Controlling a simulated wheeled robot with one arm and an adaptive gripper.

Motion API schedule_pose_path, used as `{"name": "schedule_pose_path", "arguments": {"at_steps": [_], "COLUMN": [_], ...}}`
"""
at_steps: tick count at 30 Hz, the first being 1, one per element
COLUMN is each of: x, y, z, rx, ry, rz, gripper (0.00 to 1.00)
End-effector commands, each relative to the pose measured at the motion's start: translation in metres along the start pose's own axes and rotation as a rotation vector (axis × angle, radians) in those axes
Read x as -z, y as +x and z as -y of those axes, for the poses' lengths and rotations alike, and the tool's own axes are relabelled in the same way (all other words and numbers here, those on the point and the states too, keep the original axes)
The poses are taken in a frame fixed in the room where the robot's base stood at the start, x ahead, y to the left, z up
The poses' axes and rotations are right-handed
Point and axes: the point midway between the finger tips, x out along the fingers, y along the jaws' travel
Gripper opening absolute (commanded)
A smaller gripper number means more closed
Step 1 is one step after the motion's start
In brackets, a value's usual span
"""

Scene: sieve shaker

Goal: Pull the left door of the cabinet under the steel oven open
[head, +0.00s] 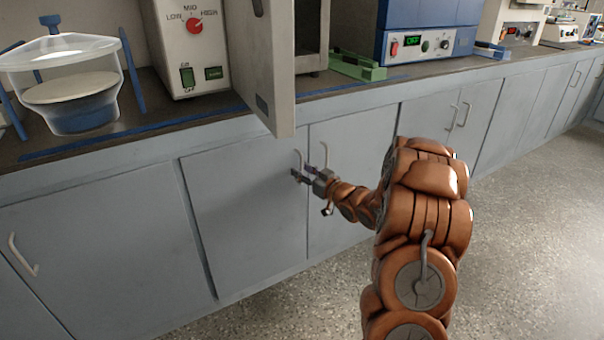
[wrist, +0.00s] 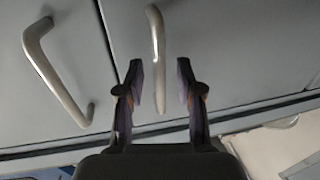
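The cabinet's left door (head: 245,215) is grey-blue and shut, below a pale metal oven (head: 185,50) with a red knob. Its slim metal handle (head: 299,159) is upright near the door's right edge. My gripper (head: 300,174) is open at the lower part of this handle. In the wrist view, which looks upside down, the handle (wrist: 156,50) appears between the two fingers of my gripper (wrist: 160,75), with gaps on both sides. Whether the fingertips reach around it is hard to tell. The right door's handle (wrist: 55,75) is to the left in the wrist view.
The oven's own door (head: 268,70) stands open and juts out over the counter edge, above my gripper. The right cabinet door (head: 350,165) is shut. A glass-lidded vessel (head: 75,85) stands on the counter at left. The speckled floor (head: 530,220) is clear at right.

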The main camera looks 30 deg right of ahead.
Motion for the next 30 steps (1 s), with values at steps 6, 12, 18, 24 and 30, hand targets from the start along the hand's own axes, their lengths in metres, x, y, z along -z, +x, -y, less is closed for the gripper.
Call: {"name": "schedule_pose_path", "arguments": {"at_steps": [6, 12, 18, 24, 30], "x": [0.0, 0.0003, 0.0004, 0.0003, 0.0004], "y": [0.0054, 0.0052, 0.0052, 0.0051, 0.0051], "z": [0.0002, 0.0002, 0.0002, 0.0002, 0.0002], "rx": [0.0, 0.0, 0.0, 0.0, 0.0], "ry": [0.001, 0.001, 0.001, 0.001, 0.001], "rz": [0.0, 0.0, 0.0, -0.001, -0.001], "gripper": [0.36, 0.35, 0.14, 0.0, 0.0]}}
